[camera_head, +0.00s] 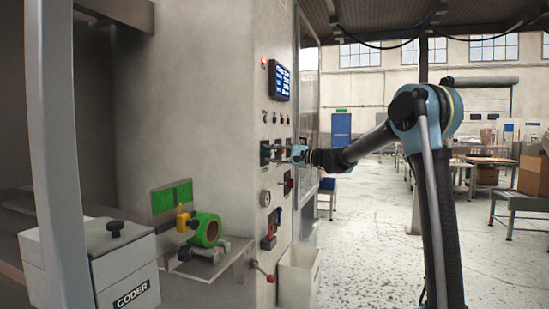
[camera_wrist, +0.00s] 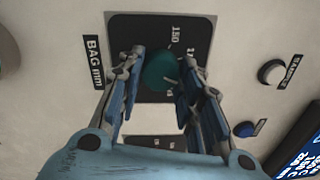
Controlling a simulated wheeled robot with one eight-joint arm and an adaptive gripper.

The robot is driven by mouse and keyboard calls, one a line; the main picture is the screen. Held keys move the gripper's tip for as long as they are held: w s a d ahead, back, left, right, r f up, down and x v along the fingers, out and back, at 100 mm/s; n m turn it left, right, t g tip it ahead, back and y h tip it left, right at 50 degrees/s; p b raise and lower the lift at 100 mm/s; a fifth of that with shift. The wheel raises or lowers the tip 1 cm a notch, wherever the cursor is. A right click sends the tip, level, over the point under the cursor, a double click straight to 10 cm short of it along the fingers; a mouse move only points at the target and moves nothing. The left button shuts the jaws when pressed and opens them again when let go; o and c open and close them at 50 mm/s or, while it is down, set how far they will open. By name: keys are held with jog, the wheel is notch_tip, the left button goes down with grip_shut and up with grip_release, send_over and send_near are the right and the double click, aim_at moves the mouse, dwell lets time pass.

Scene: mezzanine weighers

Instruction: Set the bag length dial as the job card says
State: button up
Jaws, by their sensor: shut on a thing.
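The bag length dial is a dark teal round knob (camera_wrist: 157,72) on a black plate labelled "BAG mm". The number 150 shows above it; other marks are partly hidden by my fingers. My gripper (camera_wrist: 162,68) is shut on the dial, with one finger on each side. In the head view my gripper (camera_head: 275,154) reaches from the right to the cabinet face, where the dial itself is too small to make out. I cannot read a job card in either view.
A screen (camera_head: 278,82) hangs above the controls. A white button (camera_wrist: 271,72) and a blue button (camera_wrist: 244,129) sit right of the dial. A gauge (camera_head: 265,198) and a red-and-black switch (camera_head: 269,243) are below. A coder box (camera_head: 124,268) stands at left.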

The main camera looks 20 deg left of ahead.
jog(key=shift+w+d+f, duration=0.1)
jog(key=o, duration=1.1)
jog(key=shift+w, duration=0.1)
jog(key=d, duration=0.8)
jog(key=s+d, duration=0.1)
jog(key=d, duration=0.3)
jog(key=shift+f, duration=0.35)
